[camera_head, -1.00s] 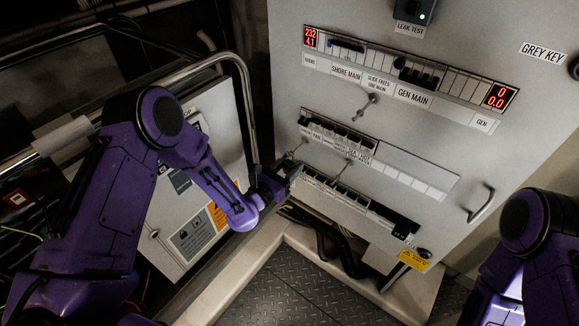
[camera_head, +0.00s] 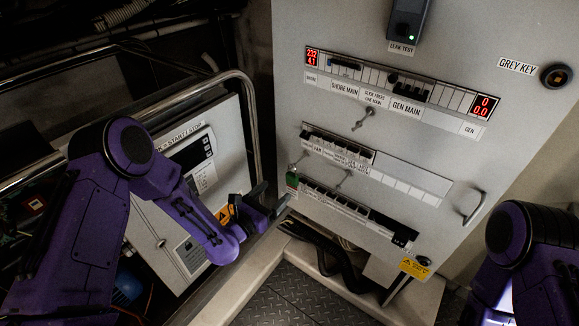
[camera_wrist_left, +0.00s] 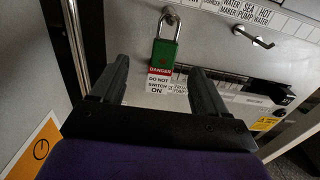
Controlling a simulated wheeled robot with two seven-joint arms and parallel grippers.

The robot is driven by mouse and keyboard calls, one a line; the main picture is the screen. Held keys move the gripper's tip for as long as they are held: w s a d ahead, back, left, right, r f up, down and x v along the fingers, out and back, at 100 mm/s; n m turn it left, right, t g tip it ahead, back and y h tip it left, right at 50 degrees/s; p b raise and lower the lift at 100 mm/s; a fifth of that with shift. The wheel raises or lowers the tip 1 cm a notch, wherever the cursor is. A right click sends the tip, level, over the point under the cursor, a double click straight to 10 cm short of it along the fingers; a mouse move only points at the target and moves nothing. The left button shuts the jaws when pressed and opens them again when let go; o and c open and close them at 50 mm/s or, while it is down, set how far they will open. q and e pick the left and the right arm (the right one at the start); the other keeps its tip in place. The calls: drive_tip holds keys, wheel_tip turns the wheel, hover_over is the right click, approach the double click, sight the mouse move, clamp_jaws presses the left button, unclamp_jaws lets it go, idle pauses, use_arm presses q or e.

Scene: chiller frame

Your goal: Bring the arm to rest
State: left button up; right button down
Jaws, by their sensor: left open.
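My left arm is purple and comes in from the left. Its gripper (camera_head: 273,196) is open and empty, in front of the lower left edge of the grey switch panel (camera_head: 440,90). A green padlock (camera_head: 292,180) hangs on that panel just beyond the fingers, apart from them. In the left wrist view the padlock (camera_wrist_left: 163,55) hangs by its shackle from a metal fitting, ahead of and between the two fingers (camera_wrist_left: 159,75). A red and white danger tag (camera_wrist_left: 159,80) hangs below it. My right arm shows at the lower right, but its gripper is out of view.
A bent metal rail (camera_head: 250,110) and a start/stop cabinet (camera_head: 215,165) stand close to my left arm. Switch handles (camera_head: 362,118) and a door handle (camera_head: 473,206) stick out from the panel. A pale ledge (camera_head: 240,270) edges the chequered floor (camera_head: 290,300).

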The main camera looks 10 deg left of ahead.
use_arm(q)
drive_tip(key=s+a+f+m+g+y+b, duration=0.1)
drive_tip(key=s+a+f+m+g+y, duration=0.15)
drive_tip(key=s+f+m, duration=0.45)
drive_tip(key=s+a+f+m+g+y, duration=0.1)
drive_tip(key=s+f+m+g+y, duration=0.3)
drive_tip(key=s+f, duration=0.45)
drive_tip(key=s+a+f+m+g+y, duration=0.2)
drive_tip(key=s+a+m+g, duration=0.1)
drive_tip(key=s+m, duration=0.4)
drive_tip(key=s+a+f+m+g+y, duration=0.1)
drive_tip(key=s+a+f+m+g, duration=0.2)
drive_tip(key=s, duration=0.9)
drive_tip(key=a+m+g+b, duration=0.1)
drive_tip(key=a+m, duration=0.2)
drive_tip(key=shift+m+y, duration=0.35)
drive_tip(key=shift+m, duration=0.05)
